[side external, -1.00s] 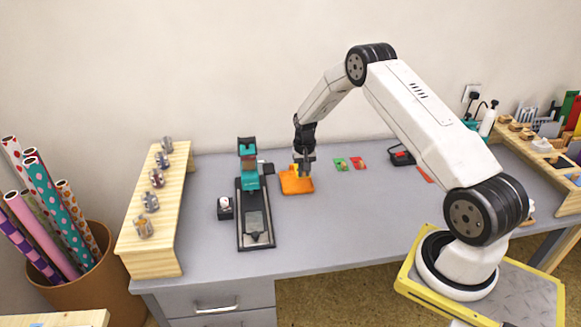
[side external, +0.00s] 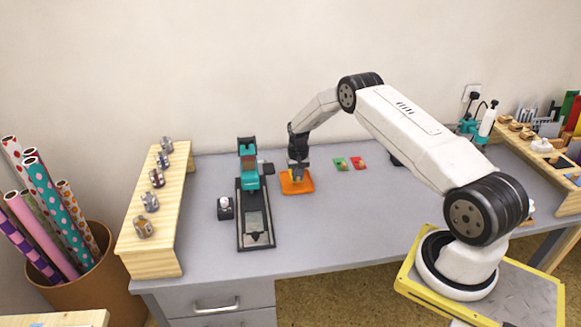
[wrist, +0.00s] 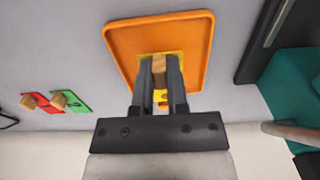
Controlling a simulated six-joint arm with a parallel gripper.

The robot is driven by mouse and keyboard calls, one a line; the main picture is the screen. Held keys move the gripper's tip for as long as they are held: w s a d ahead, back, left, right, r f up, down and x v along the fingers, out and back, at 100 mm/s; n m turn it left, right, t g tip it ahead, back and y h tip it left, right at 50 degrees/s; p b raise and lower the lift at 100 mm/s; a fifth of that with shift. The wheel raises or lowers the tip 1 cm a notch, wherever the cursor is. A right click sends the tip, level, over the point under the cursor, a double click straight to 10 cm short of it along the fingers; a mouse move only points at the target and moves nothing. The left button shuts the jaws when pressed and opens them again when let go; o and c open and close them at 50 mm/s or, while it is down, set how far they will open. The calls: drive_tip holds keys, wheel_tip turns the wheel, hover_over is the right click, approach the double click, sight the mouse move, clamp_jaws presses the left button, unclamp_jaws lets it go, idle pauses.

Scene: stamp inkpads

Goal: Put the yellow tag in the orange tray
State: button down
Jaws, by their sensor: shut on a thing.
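The orange tray (side external: 298,186) lies on the grey desk to the right of the black and teal press. In the wrist view the tray (wrist: 120,43) is a shallow square with a raised rim. The yellow tag (wrist: 163,95) shows inside the tray's outline, with a wooden grip block (wrist: 159,68) on top. My gripper (wrist: 160,64) is shut on that block, and its fingers cover part of the tag. In the side view my gripper (side external: 298,172) is low over the tray. I cannot tell whether the tag touches the tray floor.
A green tag (side external: 340,164) and a red tag (side external: 358,163) lie right of the tray. The press (side external: 255,215) stands close on the left, with a small black holder (side external: 225,209) beside it. The desk in front of the tray is clear.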

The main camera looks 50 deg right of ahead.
sight(298, 180)
drive_tip(key=shift+f, duration=1.35)
drive_tip(key=shift+f, duration=0.2)
drive_tip(key=c, duration=0.6)
unclamp_jaws()
drive_tip(key=shift+c, duration=0.2)
drive_tip(key=shift+r, duration=0.2)
drive_tip(key=shift+r, duration=6)
drive_tip(key=shift+a, duration=0.1)
